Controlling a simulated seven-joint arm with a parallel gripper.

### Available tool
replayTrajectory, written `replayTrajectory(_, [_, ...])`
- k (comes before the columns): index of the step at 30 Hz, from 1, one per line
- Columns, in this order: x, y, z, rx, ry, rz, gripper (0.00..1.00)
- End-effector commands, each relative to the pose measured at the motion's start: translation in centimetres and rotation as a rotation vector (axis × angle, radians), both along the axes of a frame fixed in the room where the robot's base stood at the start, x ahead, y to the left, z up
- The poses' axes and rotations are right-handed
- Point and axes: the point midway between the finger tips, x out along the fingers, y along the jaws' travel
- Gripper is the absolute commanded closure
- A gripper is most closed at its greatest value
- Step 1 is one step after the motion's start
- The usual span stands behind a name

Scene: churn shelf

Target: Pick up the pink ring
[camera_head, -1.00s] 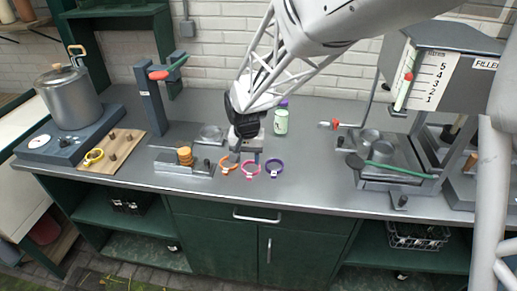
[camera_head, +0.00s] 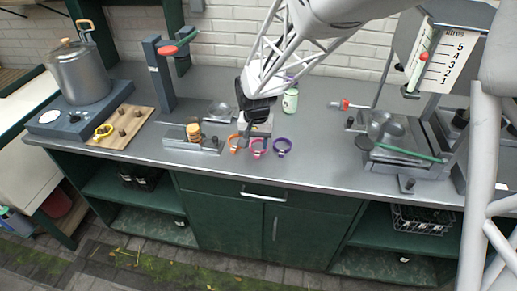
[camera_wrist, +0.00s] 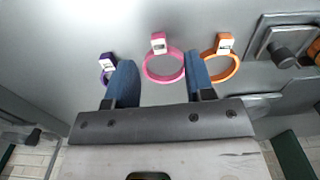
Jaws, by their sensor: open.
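The pink ring (camera_head: 258,154) lies on the grey counter between the orange ring (camera_head: 233,149) and the purple ring (camera_head: 283,152). In the wrist view the pink ring (camera_wrist: 165,80) carries a white tag and shows between and beyond the two blue fingers. My gripper (camera_wrist: 160,72) is open and empty, pointing at the pink ring. The orange ring (camera_wrist: 233,72) is partly behind the right finger, and the purple ring (camera_wrist: 104,66) is partly behind the left one. In the head view my gripper (camera_head: 256,136) is just above the rings; contact cannot be told.
A holder with a stack of orange-tan discs (camera_head: 194,132) stands left of the rings. A purple-capped bottle (camera_head: 290,101) and a small metal dish (camera_head: 221,109) are behind. A metal station with a green-handled tool (camera_head: 410,153) is at right. The counter's front strip is clear.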

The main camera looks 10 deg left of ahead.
Motion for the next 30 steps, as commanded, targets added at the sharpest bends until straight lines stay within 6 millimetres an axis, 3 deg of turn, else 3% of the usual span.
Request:
replayTrajectory(15, [0.0, -0.2, -4.7, -0.001, 0.001, 0.000, 0.51])
replayTrajectory(30, [0.1, -0.2, -5.1, 0.000, 0.000, 0.000, 0.51])
